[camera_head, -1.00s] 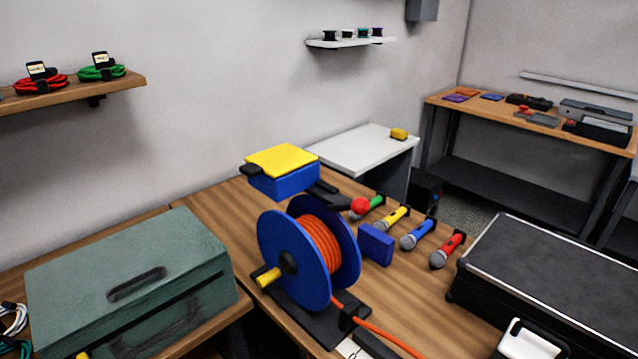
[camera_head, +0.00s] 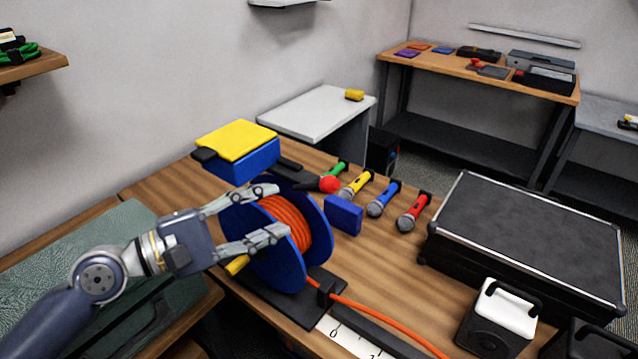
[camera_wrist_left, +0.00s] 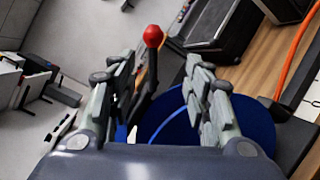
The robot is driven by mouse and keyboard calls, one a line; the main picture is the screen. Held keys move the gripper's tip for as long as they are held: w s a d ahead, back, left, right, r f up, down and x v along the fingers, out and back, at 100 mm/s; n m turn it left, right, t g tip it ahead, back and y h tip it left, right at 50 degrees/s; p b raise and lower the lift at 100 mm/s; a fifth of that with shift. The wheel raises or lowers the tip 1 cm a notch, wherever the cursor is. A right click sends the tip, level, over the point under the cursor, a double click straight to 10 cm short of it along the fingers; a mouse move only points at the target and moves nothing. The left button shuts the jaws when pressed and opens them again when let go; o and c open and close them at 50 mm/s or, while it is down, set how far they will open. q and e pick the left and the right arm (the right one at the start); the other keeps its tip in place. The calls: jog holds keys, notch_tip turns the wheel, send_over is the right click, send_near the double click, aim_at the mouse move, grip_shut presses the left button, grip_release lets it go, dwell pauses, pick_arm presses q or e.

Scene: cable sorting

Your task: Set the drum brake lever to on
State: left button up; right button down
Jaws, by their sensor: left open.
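The cable drum (camera_head: 317,225) has blue flanges and wound orange cable (camera_head: 286,222). It stands on a dark base on the wooden table. The brake lever (camera_wrist_left: 152,78) is a black bar with a red ball knob (camera_head: 330,184), which in the head view shows beyond the drum. My left gripper (camera_head: 280,210) is open and empty, its fingers reaching over the drum and hiding part of it. In the left wrist view the lever rises between the two open fingers (camera_wrist_left: 160,64), with the red knob (camera_wrist_left: 153,36) beyond their tips. I cannot tell whether they touch it.
A blue box with a yellow lid (camera_head: 238,142) stands behind the drum. Several microphones (camera_head: 384,198) and a small blue block (camera_head: 343,215) lie right of it. A black case (camera_head: 530,235) fills the table's right side.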

aim_at(316, 187)
pick_arm(q)
jog(key=shift+n, duration=0.3)
jog(key=p+x, duration=0.1)
jog(key=x, duration=0.2)
jog(key=p+x, duration=0.1)
jog(key=x, duration=0.2)
jog(key=r+p+x, duration=0.1)
jog(key=p+x, duration=0.1)
jog(key=x, duration=0.1)
jog(key=shift+w+d, duration=0.15)
jog(key=shift+w, duration=0.35)
jog(key=shift+w+d, duration=0.25)
jog(key=shift+d, duration=0.2)
grip_shut()
